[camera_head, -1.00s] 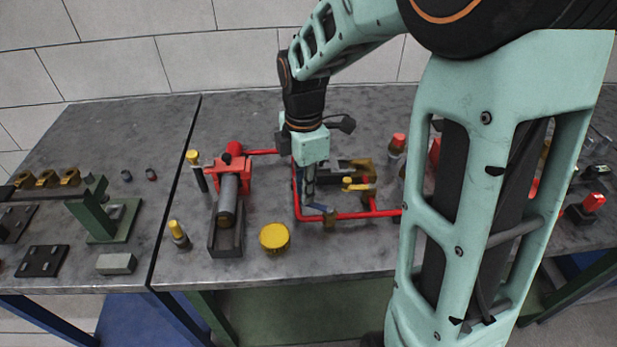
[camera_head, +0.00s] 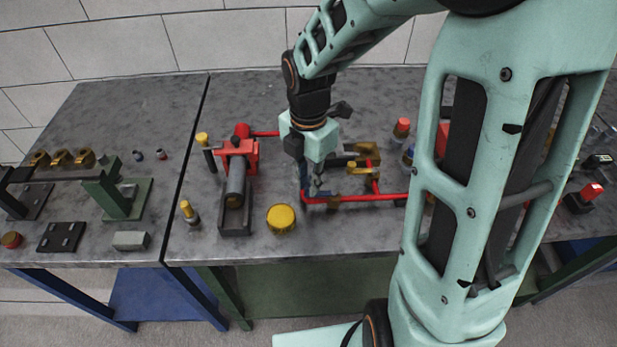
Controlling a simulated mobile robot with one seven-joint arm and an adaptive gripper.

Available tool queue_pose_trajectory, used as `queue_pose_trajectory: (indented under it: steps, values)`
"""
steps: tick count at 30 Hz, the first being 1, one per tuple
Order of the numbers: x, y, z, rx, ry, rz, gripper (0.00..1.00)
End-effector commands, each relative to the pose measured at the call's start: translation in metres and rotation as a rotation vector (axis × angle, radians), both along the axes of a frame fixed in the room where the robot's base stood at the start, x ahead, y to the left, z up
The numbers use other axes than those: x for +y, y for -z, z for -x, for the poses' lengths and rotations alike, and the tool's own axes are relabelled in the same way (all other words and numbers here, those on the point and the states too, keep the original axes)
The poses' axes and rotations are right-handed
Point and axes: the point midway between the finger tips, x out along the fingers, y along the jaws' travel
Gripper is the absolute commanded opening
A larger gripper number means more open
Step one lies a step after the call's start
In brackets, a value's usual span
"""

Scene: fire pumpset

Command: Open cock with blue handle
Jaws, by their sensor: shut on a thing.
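The red pipe assembly (camera_head: 368,198) lies on the grey workbench, with a brass fitting at its front left corner. My gripper (camera_head: 315,190) points down at that corner, its fingers shut close to the pipe. The blue handle of the cock is mostly hidden behind and between the fingers, and I cannot make out its exact angle. The fingers appear to be shut on this handle. A second brass cock (camera_head: 362,168) sits behind the front pipe, to the right of my gripper.
A red-and-grey pump (camera_head: 236,185) stands left of my gripper. A yellow round cap (camera_head: 281,218) lies in front of it. Yellow-topped posts (camera_head: 189,211) stand further left. A green stand (camera_head: 121,195) is on the left bench. My own forearm blocks much of the right side.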

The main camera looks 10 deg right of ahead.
Motion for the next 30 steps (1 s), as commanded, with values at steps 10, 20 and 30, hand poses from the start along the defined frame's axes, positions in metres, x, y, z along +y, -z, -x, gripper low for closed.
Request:
queue_pose_trajectory:
  steps: [10,20,30]
  values:
    - [0.001,-0.001,-0.001,-0.003,-0.004,0.0,0.23]
    - [0.0,0.0,0.0,-0.001,-0.002,0.001,0.33]
    - [0.0,-0.043,-0.002,-0.007,0.001,0.001,0.33]
